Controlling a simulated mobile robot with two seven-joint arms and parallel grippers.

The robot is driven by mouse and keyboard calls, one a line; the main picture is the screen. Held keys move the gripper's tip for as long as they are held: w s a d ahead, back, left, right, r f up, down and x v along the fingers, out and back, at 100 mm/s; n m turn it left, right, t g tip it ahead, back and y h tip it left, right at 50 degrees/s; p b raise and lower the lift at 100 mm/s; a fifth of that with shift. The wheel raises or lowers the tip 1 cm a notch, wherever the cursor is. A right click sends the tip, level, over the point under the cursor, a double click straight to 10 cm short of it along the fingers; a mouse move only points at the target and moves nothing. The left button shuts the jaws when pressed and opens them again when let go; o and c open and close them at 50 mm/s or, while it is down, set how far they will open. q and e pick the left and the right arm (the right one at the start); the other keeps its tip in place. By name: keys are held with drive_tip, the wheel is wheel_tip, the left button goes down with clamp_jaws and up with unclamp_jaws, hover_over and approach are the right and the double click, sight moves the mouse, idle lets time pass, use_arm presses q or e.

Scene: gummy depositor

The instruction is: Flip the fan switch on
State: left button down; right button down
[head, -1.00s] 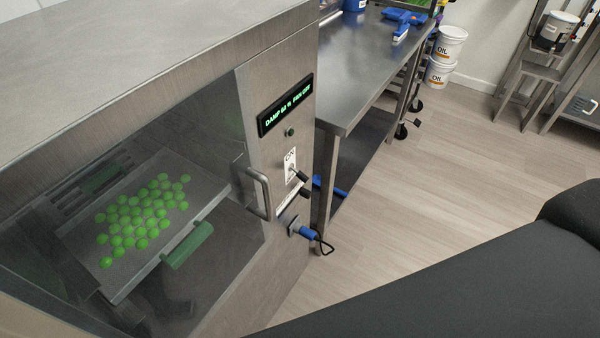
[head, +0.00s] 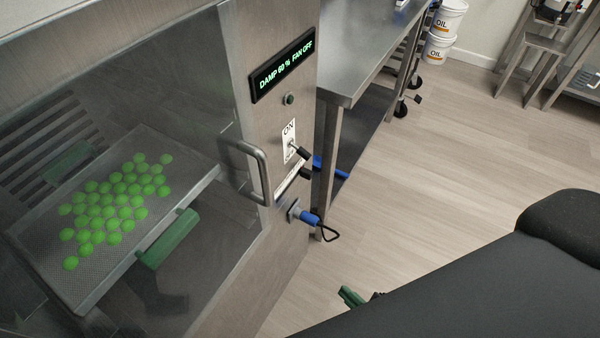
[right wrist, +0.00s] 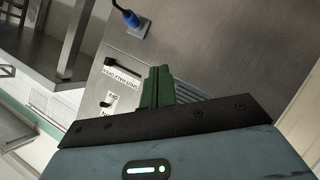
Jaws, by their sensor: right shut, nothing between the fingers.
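The fan switch (head: 291,143) is a white plate marked ON at its upper end, with a black-tipped lever (head: 302,152), on the steel cabinet's front panel. The display (head: 283,66) above it reads DAMP 60 % FAN OFF. My left gripper is not in view.
A second black lever (head: 305,173) sits just below the switch, by a slanted label. A door handle (head: 258,172) juts out to the left, and a blue plug (head: 309,218) with a black loop sticks out below. A steel table (head: 350,80) stands behind. Green gummies (head: 115,195) lie behind glass.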

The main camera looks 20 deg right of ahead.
sight(300, 151)
drive_tip(key=w+r+n+t+y+b, duration=0.3)
drive_tip(key=w+n+t+y+b, duration=0.1)
drive_tip(key=w+n+b, duration=0.3)
drive_tip(key=w+r+n+t+y+b, duration=0.3)
drive_tip(key=w+n+b, duration=0.4)
drive_tip(key=w+n, duration=0.4)
drive_tip(key=n+t+y, duration=0.1)
drive_tip(key=n+t, duration=0.1)
drive_tip(key=n, duration=0.3)
drive_tip(key=shift+w+d+r, duration=0.3)
drive_tip(key=shift+w+r, duration=0.05)
drive_tip(key=x, duration=1)
drive_tip(key=shift+r+p, duration=0.15)
drive_tip(key=shift+p, duration=0.25)
drive_tip(key=shift+d+r+y, duration=0.3)
drive_tip(key=shift+d+r, duration=0.5)
drive_tip(key=shift+r, duration=0.05)
drive_tip(key=shift+d+r+p, duration=0.35)
drive_tip(key=shift+d+r, duration=0.15)
drive_tip(key=shift+r, duration=0.05)
